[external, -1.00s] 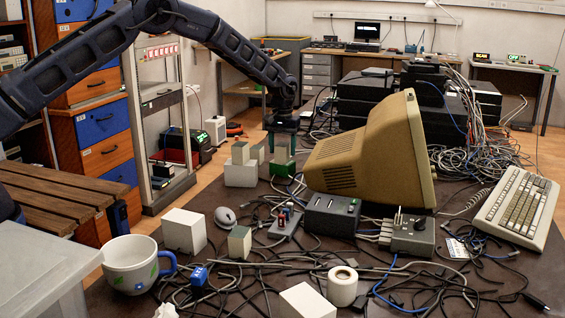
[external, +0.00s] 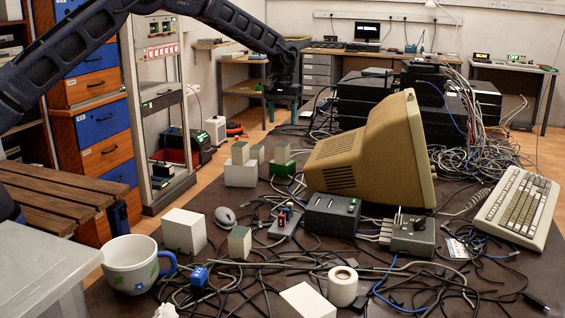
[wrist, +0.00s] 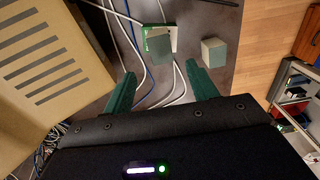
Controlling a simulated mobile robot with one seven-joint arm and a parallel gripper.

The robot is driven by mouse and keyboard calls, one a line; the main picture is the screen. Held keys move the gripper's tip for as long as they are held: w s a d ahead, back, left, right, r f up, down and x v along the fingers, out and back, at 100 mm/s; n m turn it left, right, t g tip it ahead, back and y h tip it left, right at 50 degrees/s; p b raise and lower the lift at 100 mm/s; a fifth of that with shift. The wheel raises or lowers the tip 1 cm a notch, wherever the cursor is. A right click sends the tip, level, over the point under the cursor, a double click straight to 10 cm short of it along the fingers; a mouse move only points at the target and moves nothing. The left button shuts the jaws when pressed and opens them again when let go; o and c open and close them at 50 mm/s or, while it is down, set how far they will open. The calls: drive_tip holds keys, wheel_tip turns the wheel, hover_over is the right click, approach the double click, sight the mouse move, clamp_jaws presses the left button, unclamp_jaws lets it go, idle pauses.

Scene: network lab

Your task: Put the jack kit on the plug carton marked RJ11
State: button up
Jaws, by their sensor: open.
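A grey-green box (external: 282,153), which looks like the jack kit, sits on top of a low green carton (external: 285,168) left of the monitor. In the wrist view the same box (wrist: 160,46) lies over the white-and-green carton (wrist: 147,33), slightly turned to it. No RJ11 marking can be read, so I cannot tell which carton bears it. My gripper (external: 283,112) hangs above the box, clear of it. In the wrist view my gripper (wrist: 160,76) has its green fingers wide apart with nothing between them.
A similar small box (wrist: 214,52) stands apart to the right in the wrist view. Another (external: 240,153) sits on a white block (external: 241,176). The beige monitor (external: 370,155) stands close to the right. Cables cover much of the dark surface.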

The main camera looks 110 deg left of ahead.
drive_tip(key=w+d+r+m+t, duration=0.15)
drive_tip(key=w+d+r, duration=0.25)
drive_tip(key=d+r, duration=0.6)
drive_tip(key=w+d+r+m+g, duration=0.1)
drive_tip(key=w+d+r+m, duration=0.25)
drive_tip(key=d+r, duration=0.65)
drive_tip(key=s+d+r+m+t, duration=0.15)
drive_tip(key=d+r, duration=0.25)
drive_tip(key=d, duration=0.7)
drive_tip(key=s+d+r+m, duration=0.2)
drive_tip(key=d+r, duration=0.2)
drive_tip(key=d, duration=0.7)
drive_tip(key=s+d+r+m+t, duration=0.1)
drive_tip(key=s+d+r+m, duration=0.15)
drive_tip(key=d, duration=0.85)
drive_tip(key=s+d+r+m, duration=0.2)
drive_tip(key=s+d, duration=0.6)
drive_tip(key=d, duration=0.3)
drive_tip(key=s+d+f+m, duration=0.2)
drive_tip(key=s+d+f, duration=0.1)
drive_tip(key=s+d, duration=0.3)
drive_tip(key=s+d+f+m+t, duration=0.1)
drive_tip(key=s+d+f+m, duration=0.2)
drive_tip(key=s+d, duration=0.4)
drive_tip(key=s, duration=0.4)
drive_tip(key=shift+s+t, duration=0.3)
